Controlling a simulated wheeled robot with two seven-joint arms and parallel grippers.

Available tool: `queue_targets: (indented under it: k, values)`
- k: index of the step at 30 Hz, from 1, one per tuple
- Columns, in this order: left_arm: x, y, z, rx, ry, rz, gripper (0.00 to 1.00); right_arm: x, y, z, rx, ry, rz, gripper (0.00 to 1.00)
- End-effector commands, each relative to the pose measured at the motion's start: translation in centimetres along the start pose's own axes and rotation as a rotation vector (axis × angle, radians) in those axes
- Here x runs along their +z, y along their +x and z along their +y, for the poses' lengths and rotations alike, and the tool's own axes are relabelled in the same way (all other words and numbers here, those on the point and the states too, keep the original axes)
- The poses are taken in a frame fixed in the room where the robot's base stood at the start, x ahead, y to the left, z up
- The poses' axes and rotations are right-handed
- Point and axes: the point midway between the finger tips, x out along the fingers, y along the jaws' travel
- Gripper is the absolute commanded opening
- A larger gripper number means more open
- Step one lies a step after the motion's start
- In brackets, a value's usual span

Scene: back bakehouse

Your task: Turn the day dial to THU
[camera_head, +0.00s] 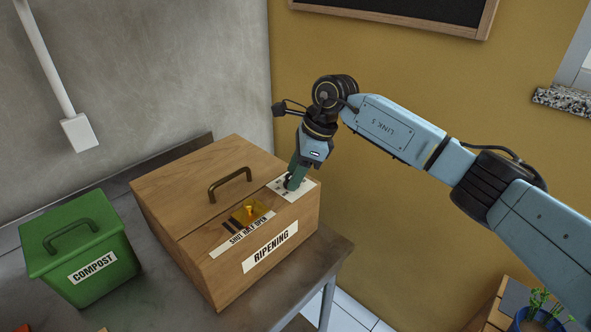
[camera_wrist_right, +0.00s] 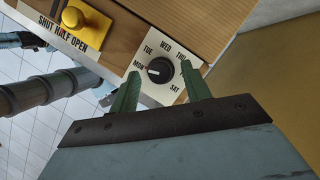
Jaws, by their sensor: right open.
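The day dial (camera_wrist_right: 160,71) is a round black knob on a pale plate with day names around it. In the right wrist view I read MON, TUE, WED, THU and SAT; FRI is not readable, near the right finger. The knob's mark appears to face MON, on the left. The plate (camera_head: 307,186) lies on the right end of the wooden RIPENING box (camera_head: 190,177). My right gripper (camera_head: 291,184) is over the plate, its green fingers open on either side of the knob, with gaps visible. Contact is not clear. My left gripper is out of view.
A yellow slide knob (camera_head: 250,211) sits left of the dial on a SHUT HALF OPEN strip (camera_head: 246,236). The box has a lid handle (camera_head: 229,183). A green COMPOST bin (camera_head: 82,247) stands at left. The yellow wall (camera_head: 400,215) is close behind the box's right side.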

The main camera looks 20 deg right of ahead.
Motion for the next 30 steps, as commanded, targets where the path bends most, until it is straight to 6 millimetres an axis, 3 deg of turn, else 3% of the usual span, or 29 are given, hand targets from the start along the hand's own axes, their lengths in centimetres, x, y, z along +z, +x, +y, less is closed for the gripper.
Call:
queue_targets:
  k: [8, 18, 30]
  values:
    - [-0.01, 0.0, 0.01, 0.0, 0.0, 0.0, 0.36, 0.0, 0.12, 0.01, 0.0, 0.0, 0.0, 0.46]
    - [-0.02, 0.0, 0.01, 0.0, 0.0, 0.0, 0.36, 0.0, 0.09, 0.02, 0.001, 0.0, 0.0, 0.03]
    - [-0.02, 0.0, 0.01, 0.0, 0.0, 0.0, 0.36, -0.02, 0.05, 0.1, -0.034, 0.08, 0.0, 0.03]
